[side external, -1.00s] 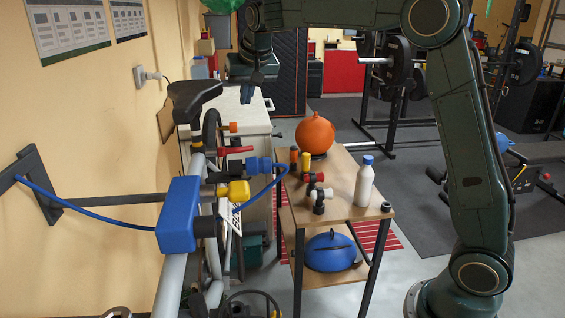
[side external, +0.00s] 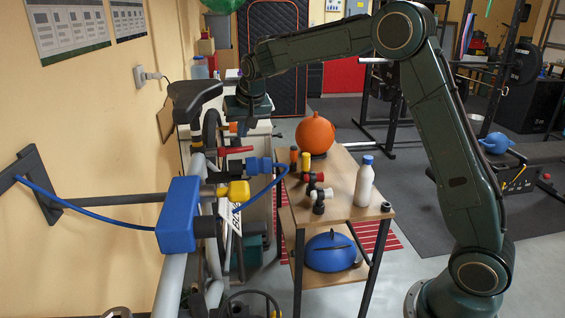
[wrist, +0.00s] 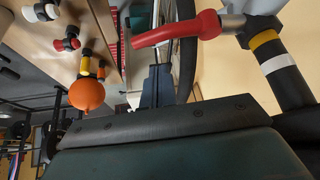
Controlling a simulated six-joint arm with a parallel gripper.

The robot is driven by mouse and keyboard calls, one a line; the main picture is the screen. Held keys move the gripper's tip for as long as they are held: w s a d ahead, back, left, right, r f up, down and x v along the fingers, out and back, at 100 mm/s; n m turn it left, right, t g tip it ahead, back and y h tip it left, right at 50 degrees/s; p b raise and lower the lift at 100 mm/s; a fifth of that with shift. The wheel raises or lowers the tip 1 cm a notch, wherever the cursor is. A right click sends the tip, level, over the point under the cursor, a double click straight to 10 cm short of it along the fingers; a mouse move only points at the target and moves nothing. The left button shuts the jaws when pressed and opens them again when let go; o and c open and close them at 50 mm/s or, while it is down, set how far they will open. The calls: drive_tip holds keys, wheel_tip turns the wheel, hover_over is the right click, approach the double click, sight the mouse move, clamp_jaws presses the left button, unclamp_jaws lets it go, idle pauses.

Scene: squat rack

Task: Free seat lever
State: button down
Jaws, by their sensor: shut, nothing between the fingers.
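The red seat lever (side external: 236,150) sticks out to the right from a clamp on the bike frame, below the black saddle (side external: 190,98). In the wrist view the red lever (wrist: 178,29) crosses the upper part, joined to a grey collar beside a black post with yellow and white bands (wrist: 278,62). My gripper (side external: 243,129) points down just above the lever, right of the saddle. In the wrist view my gripper's fingers (wrist: 158,72) are together and empty, below the lever in the picture. I cannot tell whether they touch it.
A blue clamp (side external: 179,215) with a cable holds the bike at left. A wooden cart (side external: 343,190) to the right carries an orange kettlebell-like ball (side external: 315,133), a white bottle (side external: 364,182) and several small fittings. A white cabinet stands behind the gripper.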

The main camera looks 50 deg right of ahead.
sight(245, 147)
drive_tip(key=shift+s+a+f, duration=0.4)
drive_tip(key=shift+s+f, duration=0.15)
drive_tip(key=shift+s+a+f, duration=0.3)
drive_tip(key=shift+s+a, duration=0.25)
drive_tip(key=shift+s, duration=0.1)
drive_tip(key=shift+f, duration=0.15)
drive_tip(key=shift+w, duration=0.1)
drive_tip(key=shift+w+d+f, duration=0.15)
drive_tip(key=shift+w+d, duration=0.3)
drive_tip(key=shift+w, duration=0.1)
